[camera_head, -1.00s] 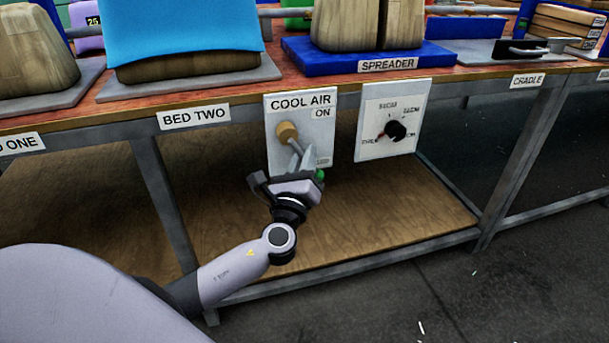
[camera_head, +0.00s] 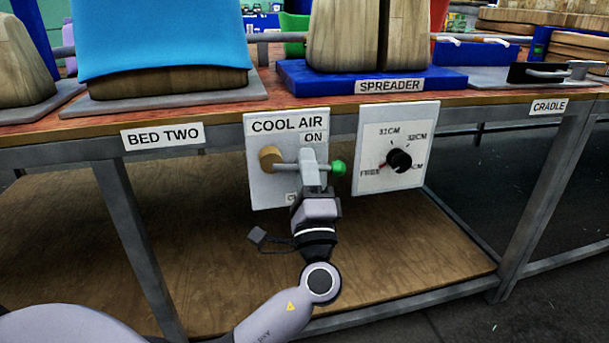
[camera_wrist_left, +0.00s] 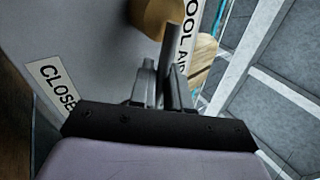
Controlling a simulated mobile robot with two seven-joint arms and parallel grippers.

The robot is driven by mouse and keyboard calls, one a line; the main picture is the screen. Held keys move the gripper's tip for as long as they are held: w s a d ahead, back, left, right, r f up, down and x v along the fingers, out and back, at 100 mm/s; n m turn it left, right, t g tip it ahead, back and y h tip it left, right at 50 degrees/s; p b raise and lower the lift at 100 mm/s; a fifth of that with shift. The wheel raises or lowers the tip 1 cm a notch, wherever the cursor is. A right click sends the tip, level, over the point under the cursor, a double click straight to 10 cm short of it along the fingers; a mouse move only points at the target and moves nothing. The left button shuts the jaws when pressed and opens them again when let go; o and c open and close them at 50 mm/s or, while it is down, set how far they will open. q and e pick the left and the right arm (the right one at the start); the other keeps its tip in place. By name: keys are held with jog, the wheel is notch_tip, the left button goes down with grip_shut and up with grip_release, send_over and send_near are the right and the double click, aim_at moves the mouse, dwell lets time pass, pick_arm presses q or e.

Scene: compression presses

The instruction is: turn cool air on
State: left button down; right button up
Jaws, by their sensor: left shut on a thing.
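The cool air panel (camera_head: 262,190) is a white plate labelled "COOL AIR" and "ON" on the table's front edge. Its lever (camera_head: 285,167) runs sideways to the right from a tan round pivot (camera_head: 270,158) to a green knob (camera_head: 338,168). My left gripper (camera_head: 313,170) is shut on the lever's grey rod, between pivot and knob. The left wrist view shows the fingers (camera_wrist_left: 160,85) around the rod (camera_wrist_left: 172,48), the tan pivot (camera_wrist_left: 155,15) and a "CLOSE…" label (camera_wrist_left: 55,82), partly covered. The knob is hidden there. My right gripper is not in view.
A dial panel (camera_head: 425,130) with a black knob (camera_head: 399,160) stands close to the right. The table edge (camera_head: 60,143) with "BED TWO" and "SPREADER" labels lies above. A wooden lower shelf (camera_head: 420,250) and table legs are below and beside my arm.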

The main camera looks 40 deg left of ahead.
pick_arm(q)
jog(key=shift+r+n+g+y, duration=0.25)
jog(key=shift+n+g+y, duration=0.2)
jog(key=shift+n, duration=0.35)
jog(key=shift+r+n+g+y, duration=0.3)
jog(key=shift+n+y, duration=0.25)
jog(key=shift+n, duration=0.25)
jog(key=c, duration=1.3)
grip_release()
jog(key=shift+f, duration=0.1)
